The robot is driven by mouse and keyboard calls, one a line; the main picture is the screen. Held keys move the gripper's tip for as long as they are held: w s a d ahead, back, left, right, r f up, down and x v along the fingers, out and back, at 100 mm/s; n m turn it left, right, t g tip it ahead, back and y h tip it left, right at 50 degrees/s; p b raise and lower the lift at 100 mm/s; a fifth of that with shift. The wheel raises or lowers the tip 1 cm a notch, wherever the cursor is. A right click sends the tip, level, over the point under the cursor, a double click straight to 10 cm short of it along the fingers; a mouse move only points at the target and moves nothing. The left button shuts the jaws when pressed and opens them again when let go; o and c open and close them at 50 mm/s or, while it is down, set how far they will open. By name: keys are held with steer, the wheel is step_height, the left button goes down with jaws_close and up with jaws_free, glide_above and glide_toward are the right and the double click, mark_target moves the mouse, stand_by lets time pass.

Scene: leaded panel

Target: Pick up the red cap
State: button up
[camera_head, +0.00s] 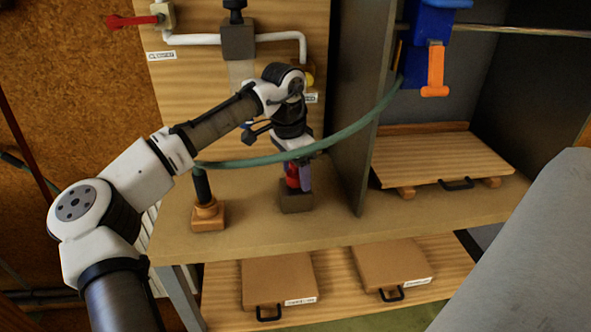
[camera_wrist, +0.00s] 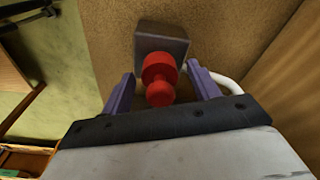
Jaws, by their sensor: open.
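The red cap (camera_wrist: 159,77) is in the wrist view, a rounded red piece with a narrower knob. It is at a grey block (camera_wrist: 163,42) and lies between the two purple fingers of my gripper (camera_wrist: 159,85). The fingers are open, with a gap visible on each side of the cap. In the head view my gripper (camera_head: 298,170) points down over the grey block (camera_head: 296,200) on the bench. The red cap (camera_head: 291,176) shows there only in part, behind a finger.
A green hose (camera_head: 340,135) arcs past my wrist from a black nozzle on a wooden stand (camera_head: 208,214) left of the block. A grey partition (camera_head: 357,110) stands to the right. A wooden board (camera_head: 440,158) lies beyond it. Bench front is clear.

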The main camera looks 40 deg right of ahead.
steer(key=c, duration=1)
steer(key=shift+r, duration=0.1)
